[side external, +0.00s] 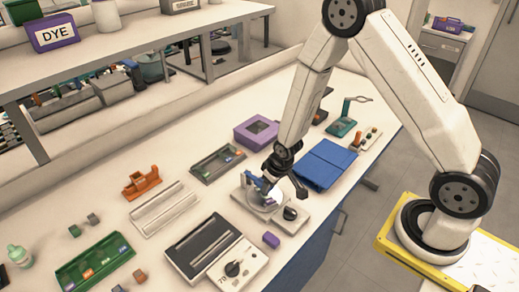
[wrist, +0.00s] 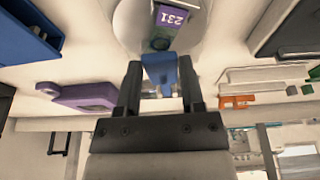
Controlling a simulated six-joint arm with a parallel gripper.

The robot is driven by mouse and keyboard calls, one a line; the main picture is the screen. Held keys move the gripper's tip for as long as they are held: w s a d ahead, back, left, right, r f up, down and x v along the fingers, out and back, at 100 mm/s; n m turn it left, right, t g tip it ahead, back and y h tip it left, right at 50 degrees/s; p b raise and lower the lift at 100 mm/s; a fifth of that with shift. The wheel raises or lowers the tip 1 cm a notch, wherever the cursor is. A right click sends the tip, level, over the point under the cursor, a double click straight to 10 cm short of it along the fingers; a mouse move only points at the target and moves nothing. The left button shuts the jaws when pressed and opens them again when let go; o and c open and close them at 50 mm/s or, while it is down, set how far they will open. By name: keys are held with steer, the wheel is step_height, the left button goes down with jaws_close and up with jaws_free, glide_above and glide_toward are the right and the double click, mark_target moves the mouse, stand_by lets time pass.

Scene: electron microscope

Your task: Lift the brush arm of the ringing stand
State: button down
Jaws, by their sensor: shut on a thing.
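The ringing stand (side external: 293,213) is a pale base with a dark knob and a round white turntable, near the front edge of the bench in the side view. The turntable (wrist: 132,28) is at the top of the wrist view, with a slide labelled 231 (wrist: 172,16) on it. My gripper (wrist: 161,78) points down over the stand, its two dark fingers shut on a blue part, which looks like the brush arm (wrist: 158,66). The brush arm also shows as a small blue shape in the side view (side external: 263,186). Its far end and pivot are hard to make out.
A blue folder (side external: 325,165) lies right of the stand, and a purple box (side external: 256,131) and dark tray (side external: 217,164) lie behind. A dial unit (side external: 215,252) and purple block (side external: 271,240) sit in front. An orange dispenser (side external: 142,182) is farther left. A shelf (side external: 130,45) overhangs the back.

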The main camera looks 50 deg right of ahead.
mark_target(256, 178)
steer(key=shift+w+d+r+g, duration=0.15)
steer(key=shift+r+g, duration=0.45)
steer(key=shift+g, duration=0.3)
steer(key=shift+w+r, duration=0.25)
steer(key=shift+r, duration=0.3)
steer(key=shift+w+r+g, duration=0.55)
steer(key=shift+r+g, duration=0.15)
steer(key=shift+g, duration=0.1)
steer(key=shift+w+r+g, duration=1.2)
steer(key=shift+w+g, duration=0.05)
steer(key=shift+g, duration=0.55)
steer(key=shift+w+r+g, duration=0.45)
steer(key=shift+w+g, duration=0.05)
steer(key=shift+w, duration=0.15)
steer(key=shift+w+r, duration=0.35)
steer(key=shift+w, duration=0.55)
steer(key=shift+w+r, duration=0.1)
steer(key=shift+w, duration=1.1)
steer(key=shift+w+f, duration=0.2)
steer(key=shift+w, duration=0.6)
steer(key=shift+w+f, duration=0.2)
steer(key=shift+w, duration=0.65)
steer(key=shift+w+f, duration=0.2)
steer(key=shift+w, duration=0.6)
steer(key=shift+c, duration=1)
jaws_free()
steer(key=shift+s+r, duration=0.1)
steer(key=shift+r, duration=0.05)
